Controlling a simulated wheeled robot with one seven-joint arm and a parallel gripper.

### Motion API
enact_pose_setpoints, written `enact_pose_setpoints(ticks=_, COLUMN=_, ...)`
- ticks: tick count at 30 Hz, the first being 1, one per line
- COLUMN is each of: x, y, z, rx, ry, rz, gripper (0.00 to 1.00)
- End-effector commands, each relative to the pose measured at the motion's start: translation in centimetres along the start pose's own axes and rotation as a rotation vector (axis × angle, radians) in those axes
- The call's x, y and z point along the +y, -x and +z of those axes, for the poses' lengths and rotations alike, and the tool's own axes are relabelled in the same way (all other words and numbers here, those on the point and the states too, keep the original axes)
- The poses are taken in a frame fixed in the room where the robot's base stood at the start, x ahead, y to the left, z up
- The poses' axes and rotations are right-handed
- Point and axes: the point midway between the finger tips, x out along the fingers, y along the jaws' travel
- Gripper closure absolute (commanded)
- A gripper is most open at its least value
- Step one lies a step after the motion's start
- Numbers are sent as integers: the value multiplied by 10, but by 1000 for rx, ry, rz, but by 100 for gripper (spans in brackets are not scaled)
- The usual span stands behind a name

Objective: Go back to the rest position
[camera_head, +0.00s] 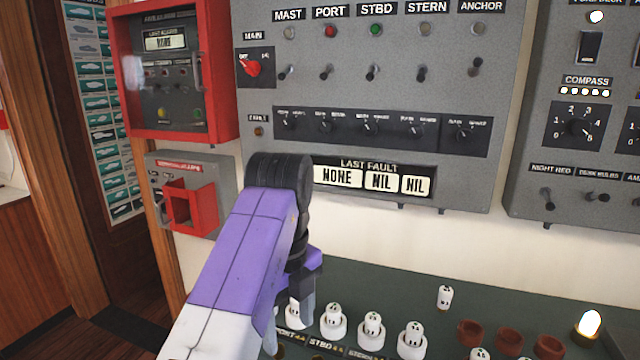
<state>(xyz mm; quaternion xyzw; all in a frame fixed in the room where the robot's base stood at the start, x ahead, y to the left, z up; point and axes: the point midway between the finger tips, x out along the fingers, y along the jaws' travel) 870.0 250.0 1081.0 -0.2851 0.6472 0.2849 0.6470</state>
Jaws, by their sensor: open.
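My gripper (290,322) is at the lower middle, at the end of my purple and white arm. Its fingers point down over the left end of the dark green console top (400,283). It is open, and I see nothing held between the fingers. The arm hides part of the wall and of the console behind it. One finger is close to a white cap in a white ring; I cannot tell whether they touch.
A grey switch panel (390,84) hangs above the console. A red-framed box (172,70) and a red-guarded switch box (190,200) are on the left. Several white pieces sit in white rings; one white piece (445,297) stands apart near brown rings (508,341). A lamp (589,324) glows at right.

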Motion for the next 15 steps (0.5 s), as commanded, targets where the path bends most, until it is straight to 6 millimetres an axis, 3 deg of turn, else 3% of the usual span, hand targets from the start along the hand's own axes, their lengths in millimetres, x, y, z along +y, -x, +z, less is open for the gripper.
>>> enact_pose_setpoints(ticks=8, x=-9, y=0, z=7, rx=-26, ry=113, rz=-40, gripper=39)
enact_pose_setpoints(ticks=15, x=-35, y=8, z=28, rx=-121, ry=273, rz=-155, gripper=39)
